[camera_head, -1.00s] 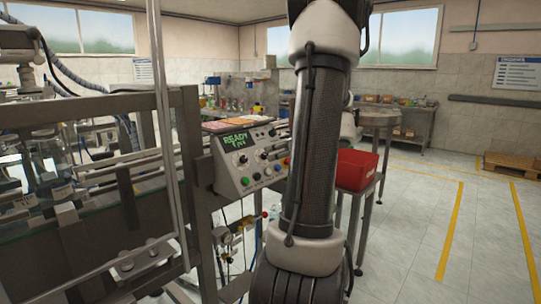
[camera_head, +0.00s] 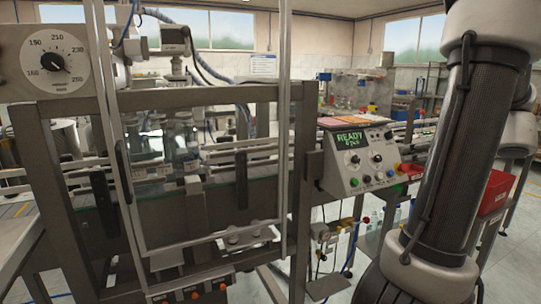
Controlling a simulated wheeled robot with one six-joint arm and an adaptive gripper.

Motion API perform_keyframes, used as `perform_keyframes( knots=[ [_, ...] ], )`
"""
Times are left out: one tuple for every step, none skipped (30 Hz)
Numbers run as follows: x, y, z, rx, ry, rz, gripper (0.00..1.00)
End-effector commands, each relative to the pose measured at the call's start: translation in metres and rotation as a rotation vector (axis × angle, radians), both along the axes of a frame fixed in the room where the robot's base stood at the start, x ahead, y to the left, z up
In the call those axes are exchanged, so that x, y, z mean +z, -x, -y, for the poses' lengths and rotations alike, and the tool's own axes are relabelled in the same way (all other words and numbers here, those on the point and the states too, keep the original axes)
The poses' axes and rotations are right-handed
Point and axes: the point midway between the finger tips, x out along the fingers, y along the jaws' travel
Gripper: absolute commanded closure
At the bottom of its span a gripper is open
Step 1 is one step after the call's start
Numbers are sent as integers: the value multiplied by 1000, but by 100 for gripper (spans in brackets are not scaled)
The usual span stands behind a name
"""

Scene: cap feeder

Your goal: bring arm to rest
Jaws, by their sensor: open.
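My own arm (camera_head: 440,150) stands upright at the right side of the head view, with a dark ribbed link between pale joints. It hides part of what is behind it. The end of the arm and my gripper are out of the picture. No held object shows.
A metal-framed machine (camera_head: 300,190) with clear panels fills the left and middle. Its control panel (camera_head: 345,184) reads READY, left of my arm. A dial (camera_head: 58,62) is at upper left. A red bin (camera_head: 496,192) stands right of my arm. Some floor shows at the far right.

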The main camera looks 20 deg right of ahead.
Motion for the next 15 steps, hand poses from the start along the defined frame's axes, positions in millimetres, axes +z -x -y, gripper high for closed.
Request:
perform_keyframes(
  knots=[
    [0,0,0,0,-1,0,55],
    [0,0,0,-3,-6,-1,55],
    [0,0,0,-10,-22,-2,55],
    [0,0,0,-21,-45,-4,55],
    [0,0,0,-38,-77,-8,55],
    [-1,1,1,-67,-132,-16,55],
    [-4,3,1,-89,-182,-33,55],
    [-8,6,0,-114,-239,-58,55],
    [-17,13,-3,-151,-323,-103,55],
    [-26,20,-6,-182,-390,-145,55],
    [-36,28,-10,-214,-456,-192,55],
    [-47,41,-17,-261,-538,-257,55],
    [-53,50,-23,-296,-588,-305,55],
    [-58,59,-30,-329,-633,-353,55],
    [-64,68,-42,-368,-681,-419,55]
  ],
)
